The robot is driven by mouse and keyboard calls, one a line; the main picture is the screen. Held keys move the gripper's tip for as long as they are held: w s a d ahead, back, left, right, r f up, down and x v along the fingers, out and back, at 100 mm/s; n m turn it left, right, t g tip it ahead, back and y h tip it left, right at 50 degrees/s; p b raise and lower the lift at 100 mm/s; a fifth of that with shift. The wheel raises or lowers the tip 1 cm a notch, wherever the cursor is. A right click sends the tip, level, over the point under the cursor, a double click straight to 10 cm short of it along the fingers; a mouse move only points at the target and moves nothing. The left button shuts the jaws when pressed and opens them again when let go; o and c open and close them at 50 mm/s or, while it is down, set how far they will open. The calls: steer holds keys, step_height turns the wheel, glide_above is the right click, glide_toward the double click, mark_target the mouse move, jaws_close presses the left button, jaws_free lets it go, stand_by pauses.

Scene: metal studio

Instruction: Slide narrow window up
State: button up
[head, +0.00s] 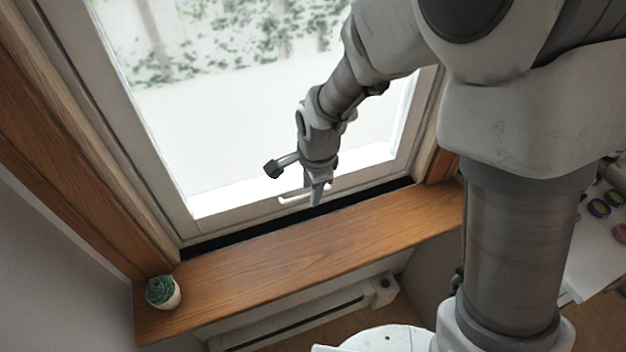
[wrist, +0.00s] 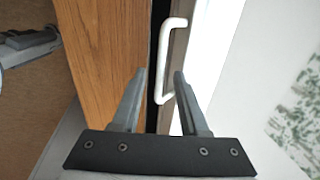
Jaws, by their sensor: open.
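The narrow window (head: 232,214) has a pale frame around bright glass, above a wooden sill. A white bar handle (head: 290,199) sits on its bottom rail. In the wrist view the handle (wrist: 163,62) runs lengthwise ahead of the fingers, with its near end between or just beyond the fingertips. My gripper (head: 316,192) is at the right part of the handle in the head view and hides some of it. In the wrist view my gripper (wrist: 158,84) is open, one finger on each side of the handle's line. I cannot tell whether either finger touches it.
A dark strip (head: 225,241) runs between the bottom rail and the wooden sill (head: 300,247). A small potted succulent (head: 163,292) stands at the sill's left end. A radiator (head: 300,312) is below the sill. The sill's middle is clear.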

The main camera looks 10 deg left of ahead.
jaws_close()
steer(key=shift+r, duration=0.1)
stand_by(1.3)
